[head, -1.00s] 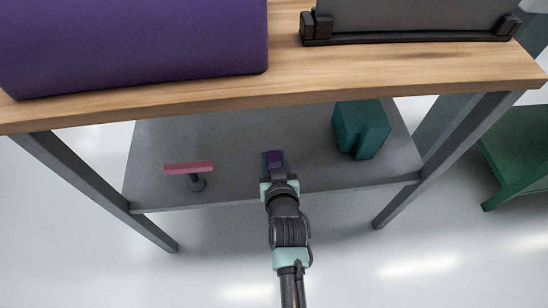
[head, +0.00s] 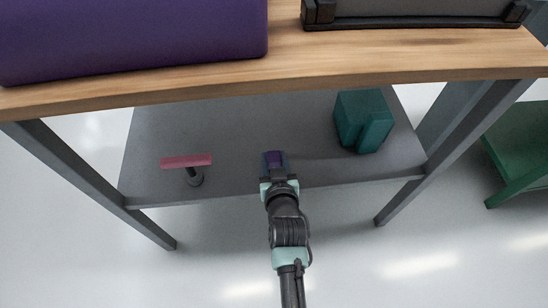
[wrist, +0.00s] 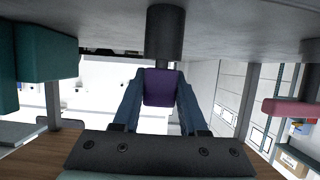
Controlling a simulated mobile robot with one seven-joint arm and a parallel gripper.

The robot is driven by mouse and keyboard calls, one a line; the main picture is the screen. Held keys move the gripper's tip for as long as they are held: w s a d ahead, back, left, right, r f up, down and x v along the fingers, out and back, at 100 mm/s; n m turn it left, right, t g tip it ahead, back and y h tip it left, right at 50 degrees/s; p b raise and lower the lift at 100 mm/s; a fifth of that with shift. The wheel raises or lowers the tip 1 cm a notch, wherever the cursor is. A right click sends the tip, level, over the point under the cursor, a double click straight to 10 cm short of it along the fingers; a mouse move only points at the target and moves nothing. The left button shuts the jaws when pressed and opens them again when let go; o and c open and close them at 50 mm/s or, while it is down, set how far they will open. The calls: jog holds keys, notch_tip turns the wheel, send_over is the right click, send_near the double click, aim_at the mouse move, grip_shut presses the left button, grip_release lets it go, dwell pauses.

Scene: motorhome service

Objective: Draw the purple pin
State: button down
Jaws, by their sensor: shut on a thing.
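My gripper (head: 274,160) is shut on the purple pin (head: 273,158), near the front edge of the grey lower shelf (head: 235,135). In the wrist view, which looks upside down, both fingers of my gripper (wrist: 162,95) press on the sides of the pin's purple block (wrist: 161,87). A thin dark neck joins the block to a dark cylinder (wrist: 164,32) in front of the grey shelf surface (wrist: 235,22). I cannot tell whether the pin is seated in it or partly out.
A red T-shaped handle (head: 186,160) stands left on the shelf, also in the wrist view (wrist: 290,108). A teal block (head: 362,120) stands right. The wooden top (head: 390,66) overhangs the shelf, bearing a purple case (head: 130,40). Grey legs (head: 92,190) flank my arm.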

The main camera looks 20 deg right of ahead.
jog(key=shift+f+b, duration=0.3)
jog(key=shift+f, duration=0.15)
jog(key=shift+c, duration=1.8)
grip_release()
jog(key=shift+r, duration=0.1)
jog(key=p+v, duration=0.5)
jog(key=v, duration=0.8)
